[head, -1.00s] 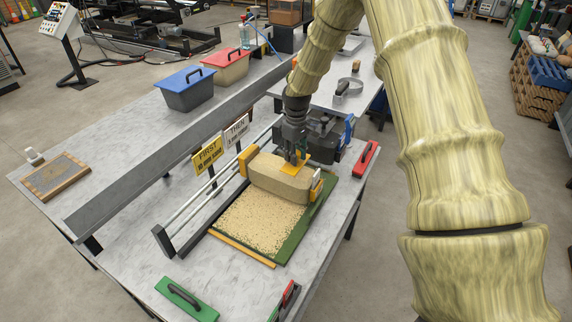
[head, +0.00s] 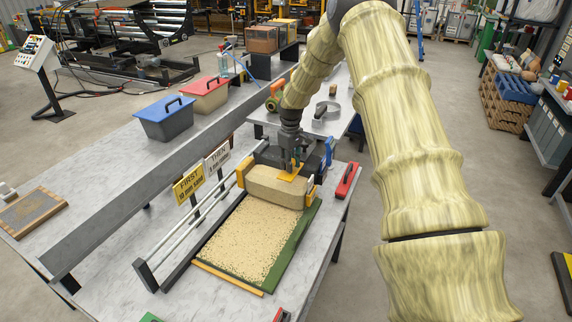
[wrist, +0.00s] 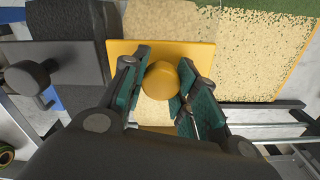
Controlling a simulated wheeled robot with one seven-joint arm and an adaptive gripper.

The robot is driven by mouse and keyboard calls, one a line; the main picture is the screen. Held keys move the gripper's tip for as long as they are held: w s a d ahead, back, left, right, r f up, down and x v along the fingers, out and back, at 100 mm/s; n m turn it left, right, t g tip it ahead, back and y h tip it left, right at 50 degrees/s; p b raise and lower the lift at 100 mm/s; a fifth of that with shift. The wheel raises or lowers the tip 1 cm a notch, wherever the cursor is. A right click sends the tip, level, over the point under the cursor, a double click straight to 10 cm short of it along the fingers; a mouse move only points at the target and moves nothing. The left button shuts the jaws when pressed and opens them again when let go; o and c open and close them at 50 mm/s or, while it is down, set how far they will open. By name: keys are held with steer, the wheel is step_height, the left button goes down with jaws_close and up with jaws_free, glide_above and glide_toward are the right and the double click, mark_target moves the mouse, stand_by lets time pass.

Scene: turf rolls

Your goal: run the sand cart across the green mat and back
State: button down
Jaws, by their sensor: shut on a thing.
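The sand cart (head: 276,186), a tan box body with yellow end plates, stands at the far end of the green mat (head: 291,241). Pale granules cover most of the mat; a bare green strip shows along its right side. My gripper (head: 290,165) is above the cart, shut on the round yellow knob (wrist: 161,79) of its yellow-orange plate (wrist: 118,48). In the wrist view the fingers press the knob from both sides, and the speckled granules on the mat (wrist: 255,55) show beyond the cart.
Metal rails (head: 200,222) run along the mat's left side. Two signs, FIRST (head: 188,187) and THEN (head: 217,160), stand beside them. A red handled tool (head: 347,181) lies right of the cart. Blue (head: 165,118) and red (head: 205,94) bins stand on the table behind.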

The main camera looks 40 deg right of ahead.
steer(key=shift+w+d+r, duration=0.15)
steer(key=shift+w+d, duration=0.05)
steer(key=c, duration=1.4)
jaws_free()
steer(key=shift+c, duration=0.2)
steer(key=o, duration=0.3)
steer(key=shift+o, duration=0.2)
steer(key=shift+d+f, duration=0.1)
steer(key=shift+f, duration=0.1)
steer(key=shift+r, duration=0.1)
steer(key=shift+r, duration=0.25)
step_height(320, 180, up, 11)
steer(key=shift+r, duration=0.2)
